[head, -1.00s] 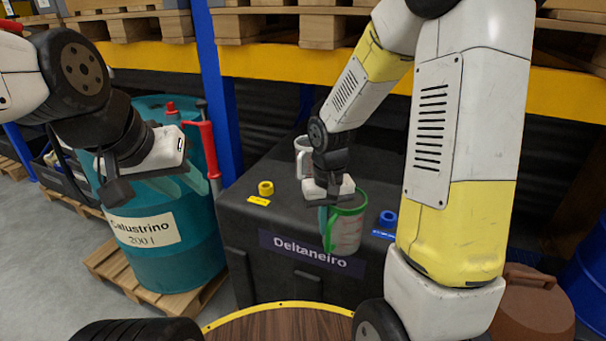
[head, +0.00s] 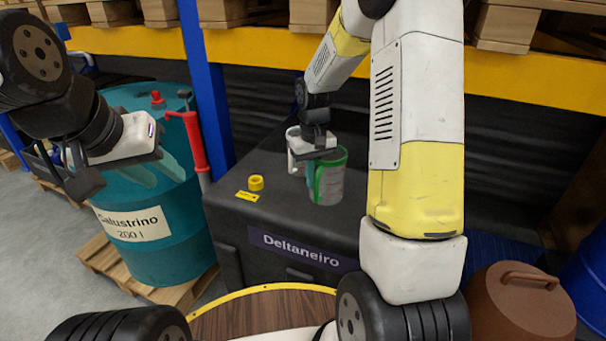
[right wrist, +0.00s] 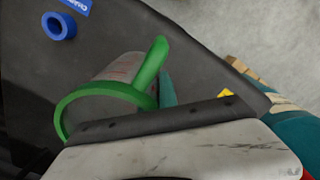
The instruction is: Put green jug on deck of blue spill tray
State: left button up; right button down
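The green jug (head: 329,178) has a green rim and handle and a clear, marked body. It is upright over the black Deltaneiro box top; I cannot tell whether it touches. My right gripper (head: 318,165) is shut on its handle side. The right wrist view shows the jug's green rim and handle (right wrist: 151,69) against a teal finger; the other finger is hidden. A dark blue ribbed surface (head: 492,252), perhaps the spill tray deck, shows behind my right arm, partly hidden. My left gripper (head: 155,170) is open and empty in front of the teal drum.
A yellow ring (head: 256,183) lies on the black box (head: 225,215); a blue ring (right wrist: 58,27) shows beside the jug. The teal drum (head: 150,235), brown lidded pot (head: 520,305), blue drum (head: 590,275) and round wooden table (head: 260,315) stand around.

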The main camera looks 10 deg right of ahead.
jog(key=shift+w+d+f, duration=0.1)
jog(key=shift+w+d, duration=0.15)
jog(key=shift+w, duration=0.35)
jog(key=shift+s+f, duration=0.1)
jog(key=shift+f, duration=1.6)
jog(key=shift+f, duration=0.15)
jog(key=c, duration=1.7)
grip_release()
